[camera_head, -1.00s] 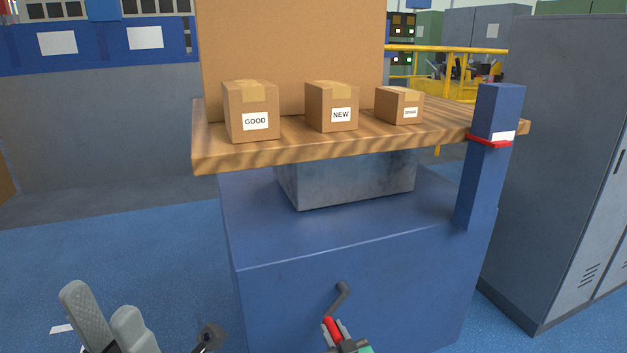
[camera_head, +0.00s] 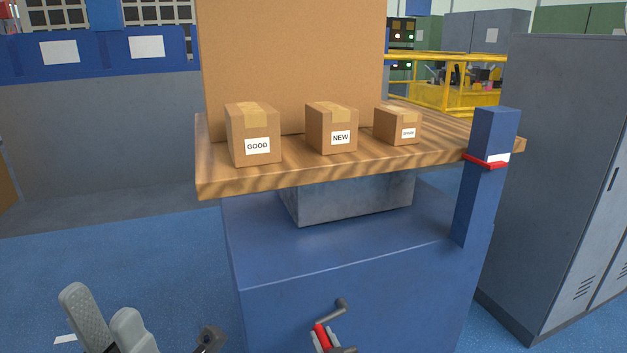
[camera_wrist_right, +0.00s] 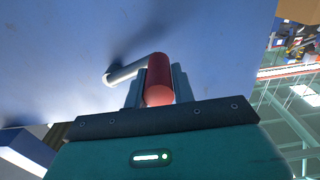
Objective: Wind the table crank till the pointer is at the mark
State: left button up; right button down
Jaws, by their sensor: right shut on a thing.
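The crank (camera_head: 341,304) is on the front of the blue table base (camera_head: 285,300). Its red handle (camera_head: 320,335) hangs below and left of the hub. My right gripper (camera_head: 325,343) is shut around this handle; the right wrist view shows the red handle (camera_wrist_right: 158,80) between its two fingers. The wooden table top (camera_head: 300,175) rests on a grey metal column. A red strip (camera_head: 484,162) crosses the blue post (camera_head: 485,205) at the right, with a white plate (camera_head: 497,158) just above it. Which is pointer or mark is unclear. My left gripper (camera_head: 105,320) is at the lower left, partly cut off.
Three cartons stand on the table: GOOD (camera_head: 252,135), NEW (camera_head: 331,128) and a smaller one (camera_head: 397,126). A tall brown panel (camera_head: 290,60) stands behind them. Grey lockers (camera_head: 560,170) stand close on the right. Blue floor (camera_head: 110,260) is clear at left.

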jog(key=shift+w+d+r, duration=0.1)
jog(key=shift+w+d, duration=0.05)
jog(key=shift+d, duration=0.15)
notch_tip(320, 180, up, 5)
jog(key=p, duration=0.5)
jog(key=shift+d, duration=0.15)
jog(key=shift+f, duration=0.25)
jog(key=c, duration=1.3)
grip_release()
jog(key=shift+a, duration=0.25)
jog(key=shift+p+v, duration=0.75)
jog(key=shift+v, duration=0.25)
jog(key=p+v, duration=0.2)
jog(key=v, duration=0.3)
jog(key=shift+p, duration=0.3)
